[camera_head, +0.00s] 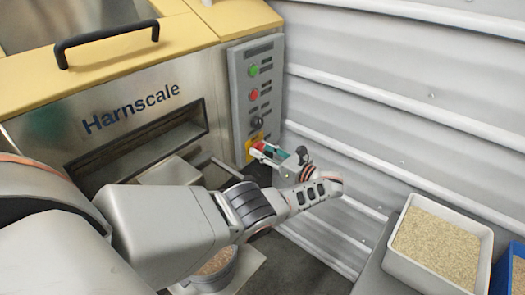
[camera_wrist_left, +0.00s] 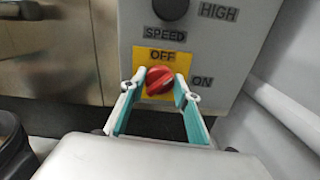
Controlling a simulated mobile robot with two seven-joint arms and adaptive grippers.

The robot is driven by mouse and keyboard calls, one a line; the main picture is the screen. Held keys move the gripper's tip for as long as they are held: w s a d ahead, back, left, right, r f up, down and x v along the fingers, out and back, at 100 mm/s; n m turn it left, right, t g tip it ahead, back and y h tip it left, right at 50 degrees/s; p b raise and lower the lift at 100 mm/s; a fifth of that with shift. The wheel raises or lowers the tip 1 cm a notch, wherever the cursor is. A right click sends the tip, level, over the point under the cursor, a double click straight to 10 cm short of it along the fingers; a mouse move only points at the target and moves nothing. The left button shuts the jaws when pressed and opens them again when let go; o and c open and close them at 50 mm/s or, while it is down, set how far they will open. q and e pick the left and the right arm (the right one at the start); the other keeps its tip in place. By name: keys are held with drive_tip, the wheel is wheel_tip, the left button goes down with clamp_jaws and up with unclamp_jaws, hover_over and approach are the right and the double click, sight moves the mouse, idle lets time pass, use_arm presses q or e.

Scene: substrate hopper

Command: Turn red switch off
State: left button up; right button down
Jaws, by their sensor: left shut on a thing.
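The red switch (camera_wrist_left: 160,80) is a round knob on a yellow plate (camera_wrist_left: 152,59), with OFF printed above it and ON at its right. My left gripper (camera_wrist_left: 159,88) has one finger on each side of the knob and is shut on it. In the head view, the gripper (camera_head: 262,151) reaches the lower part of the grey control panel (camera_head: 240,90), where the red switch (camera_head: 258,146) is partly covered by the fingers. I cannot tell exactly where the knob points. My right gripper is not in view.
Above the switch are a black speed knob (camera_head: 258,123), a red button (camera_head: 253,95) and a green button (camera_head: 253,71). The Harnscale machine (camera_head: 120,75) stands at left, a corrugated wall (camera_head: 400,90) at right. A white tub of grain (camera_head: 402,268) sits at lower right.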

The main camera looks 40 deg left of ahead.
use_arm(q)
drive_tip(key=n, duration=0.3)
drive_tip(key=shift+f, duration=0.1)
drive_tip(key=n+b, duration=0.1)
drive_tip(key=n, duration=0.1)
drive_tip(key=shift+n, duration=1.2)
drive_tip(key=shift+n+b, duration=0.35)
drive_tip(key=shift+n, duration=0.25)
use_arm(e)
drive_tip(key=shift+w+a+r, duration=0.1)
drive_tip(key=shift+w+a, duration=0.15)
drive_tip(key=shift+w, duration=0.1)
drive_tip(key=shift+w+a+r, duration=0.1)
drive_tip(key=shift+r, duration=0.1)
use_arm(q)
drive_tip(key=o, duration=1.1)
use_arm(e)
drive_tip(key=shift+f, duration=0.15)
